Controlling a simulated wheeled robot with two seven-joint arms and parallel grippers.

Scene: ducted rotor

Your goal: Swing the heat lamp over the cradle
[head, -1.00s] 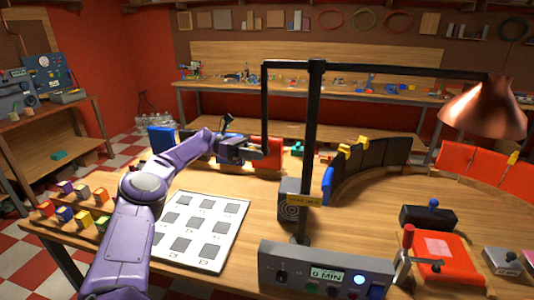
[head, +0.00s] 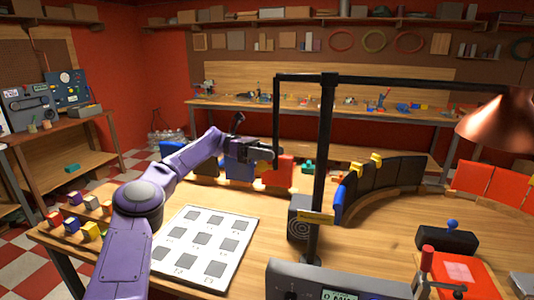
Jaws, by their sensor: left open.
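The heat lamp has a copper shade (head: 500,122) that hangs at the right from a black arm (head: 420,83) on a black post (head: 324,160). A second, thinner bar (head: 276,115) hangs down at the arm's left end. My left gripper (head: 272,153) is open and empty, close to the left of this bar; I cannot tell whether they touch. I cannot make out for certain which thing is the cradle; a red block with a pale pink square top (head: 463,270) lies below the lamp. My right gripper is not in view.
A grey control box (head: 345,283) stands at the post's foot. A white board with grey squares (head: 205,243) lies left of it, with small coloured blocks (head: 88,230) beyond. Bare wood (head: 375,245) lies between.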

